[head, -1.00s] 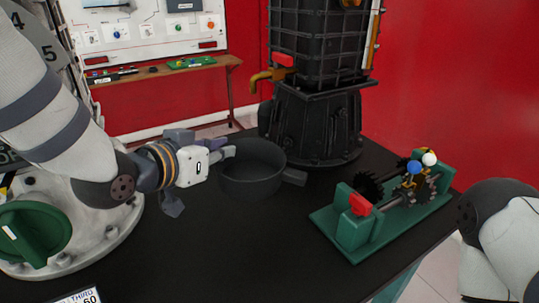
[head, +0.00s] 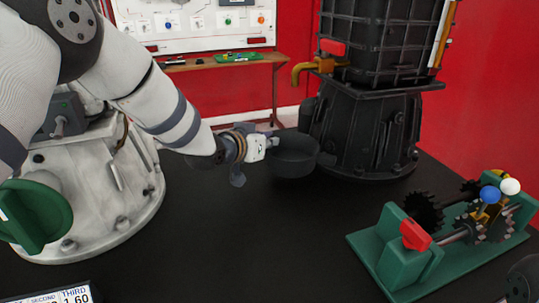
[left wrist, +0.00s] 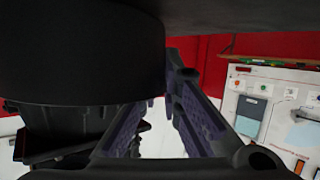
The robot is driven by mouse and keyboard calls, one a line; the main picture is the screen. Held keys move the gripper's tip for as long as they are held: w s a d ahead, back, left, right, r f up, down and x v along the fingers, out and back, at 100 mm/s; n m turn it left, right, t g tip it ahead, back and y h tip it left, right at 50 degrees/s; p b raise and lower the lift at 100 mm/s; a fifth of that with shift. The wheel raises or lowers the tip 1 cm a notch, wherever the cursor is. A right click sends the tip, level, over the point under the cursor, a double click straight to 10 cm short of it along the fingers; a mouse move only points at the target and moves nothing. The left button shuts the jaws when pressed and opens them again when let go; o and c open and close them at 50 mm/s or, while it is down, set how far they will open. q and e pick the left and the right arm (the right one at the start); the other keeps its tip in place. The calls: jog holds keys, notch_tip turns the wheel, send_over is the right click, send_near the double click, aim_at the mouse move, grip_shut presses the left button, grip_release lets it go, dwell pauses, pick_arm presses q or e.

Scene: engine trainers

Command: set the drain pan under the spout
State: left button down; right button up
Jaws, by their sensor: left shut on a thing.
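The spout (head: 303,70) is a yellow bent pipe on the left of the tall black casing (head: 365,125). In the head view the pan shows below the spout, beside the casing's foot. I cannot tell whether it touches the table.
A green stand with gears (head: 430,245) is at the right of the black table (head: 270,250). A large pale housing (head: 110,205) stands at the left. A bench with a white panel (head: 200,20) is behind. The table's front middle is clear.

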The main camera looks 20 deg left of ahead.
pick_arm(q)
notch_tip(320, 180, down, 3)
jog(key=shift+f, duration=0.1)
jog(key=c, duration=2.2)
grip_release()
jog(key=o, duration=0.4)
